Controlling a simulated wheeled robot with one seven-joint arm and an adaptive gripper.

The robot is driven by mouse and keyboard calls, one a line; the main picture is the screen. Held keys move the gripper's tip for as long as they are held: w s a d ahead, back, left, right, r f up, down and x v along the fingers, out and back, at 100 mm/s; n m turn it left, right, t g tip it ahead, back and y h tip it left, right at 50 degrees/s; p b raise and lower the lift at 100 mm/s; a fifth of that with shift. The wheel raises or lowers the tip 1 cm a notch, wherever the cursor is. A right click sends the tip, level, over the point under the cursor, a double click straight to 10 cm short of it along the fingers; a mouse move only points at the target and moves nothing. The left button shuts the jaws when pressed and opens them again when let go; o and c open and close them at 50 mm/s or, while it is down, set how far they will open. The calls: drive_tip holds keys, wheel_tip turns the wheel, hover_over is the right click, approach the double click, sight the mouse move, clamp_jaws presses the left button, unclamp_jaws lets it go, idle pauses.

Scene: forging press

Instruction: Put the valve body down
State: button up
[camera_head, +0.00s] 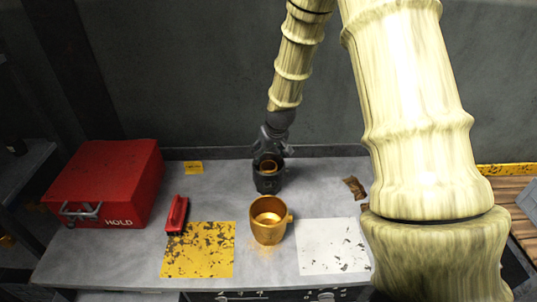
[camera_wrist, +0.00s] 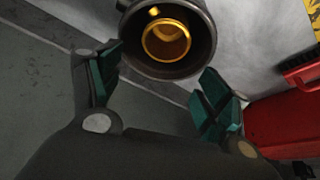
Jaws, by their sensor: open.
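A gold, cup-shaped piece with a short stub on its right side (camera_head: 267,230) stands upright on the grey bench, between a yellow sheet and a white sheet. A dark round cup (camera_head: 268,184) stands behind it, and a gold ring-shaped piece (camera_wrist: 167,42) sits inside that cup. I cannot tell for sure which gold piece is the valve body. My gripper (camera_head: 269,158) is over the dark cup. In the wrist view, its green-padded fingers are spread apart with nothing between them, and the dark cup (camera_wrist: 205,50) is just beyond the fingertips.
A red box marked HOLD (camera_head: 108,183) stands at the left, with a red brush-like tool (camera_head: 177,215) beside it. The worn yellow sheet (camera_head: 198,250) and white sheet (camera_head: 332,246) lie at the front. A brown scrap (camera_head: 355,187) lies at the right. A wall closes the back.

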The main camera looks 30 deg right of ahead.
drive_tip(key=b+v, duration=0.3)
drive_tip(key=v, duration=0.9)
idle(0.6)
